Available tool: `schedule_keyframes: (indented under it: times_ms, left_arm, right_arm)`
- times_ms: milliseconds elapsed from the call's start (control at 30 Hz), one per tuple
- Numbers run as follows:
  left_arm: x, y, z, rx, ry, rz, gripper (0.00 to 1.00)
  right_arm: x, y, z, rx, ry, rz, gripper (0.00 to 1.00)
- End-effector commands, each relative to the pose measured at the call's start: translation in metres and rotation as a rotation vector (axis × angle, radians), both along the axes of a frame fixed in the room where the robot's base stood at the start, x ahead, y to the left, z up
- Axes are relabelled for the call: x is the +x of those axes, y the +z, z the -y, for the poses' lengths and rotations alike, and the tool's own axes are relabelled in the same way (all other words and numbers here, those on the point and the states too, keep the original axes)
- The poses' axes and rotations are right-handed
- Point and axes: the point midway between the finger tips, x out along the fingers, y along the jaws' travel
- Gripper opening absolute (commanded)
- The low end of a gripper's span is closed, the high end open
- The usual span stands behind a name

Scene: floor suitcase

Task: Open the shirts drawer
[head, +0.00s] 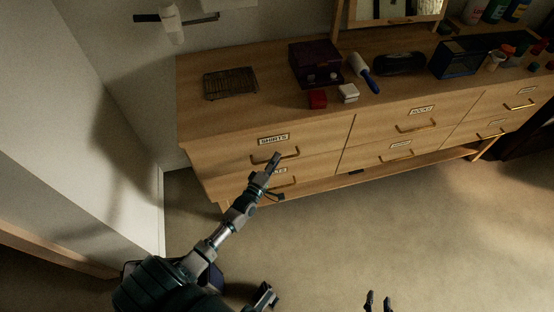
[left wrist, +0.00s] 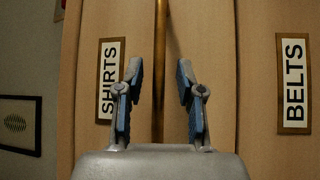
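The shirts drawer (head: 225,151) is the upper left drawer of the wooden dresser, flush with its front. Its SHIRTS label (head: 273,140) also shows in the left wrist view (left wrist: 110,80). Its brass handle (head: 293,154) runs upright between my fingers in the left wrist view (left wrist: 161,35). My left gripper (head: 277,178) is in front of the drawer, its fingers apart on either side of the handle. I cannot tell whether they touch it. My right gripper (head: 379,301) is at the bottom edge, low over the floor, fingers apart and empty.
The belts drawer, with its BELTS label (left wrist: 293,83), is just below. A wire rack (head: 230,83), a dark box (head: 315,64), a red box (head: 317,99) and a lint roller (head: 364,73) stand on top. The floor (head: 440,220) in front is clear; a wall stands at the left.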

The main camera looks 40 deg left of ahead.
Motion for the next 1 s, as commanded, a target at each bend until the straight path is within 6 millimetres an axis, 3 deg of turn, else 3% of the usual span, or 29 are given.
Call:
schedule_keyframes:
  times_ms: [367, 533, 1000]
  left_arm:
    - [0.0074, 0.0014, -0.0007, 0.001, -0.001, 0.000, 0.37]
    - [0.0073, 0.0013, -0.0003, 0.001, -0.001, 0.000, 0.00]
    - [0.0023, -0.0002, 0.0062, -0.001, -0.002, -0.006, 0.00]
  right_arm:
    - [0.0035, 0.0028, -0.0015, 0.007, 0.001, 0.023, 0.40]
    - [0.0040, 0.0025, -0.0015, 0.007, 0.001, 0.023, 0.40]
    - [-0.0040, -0.0024, 0.0025, -0.009, -0.002, -0.033, 0.40]
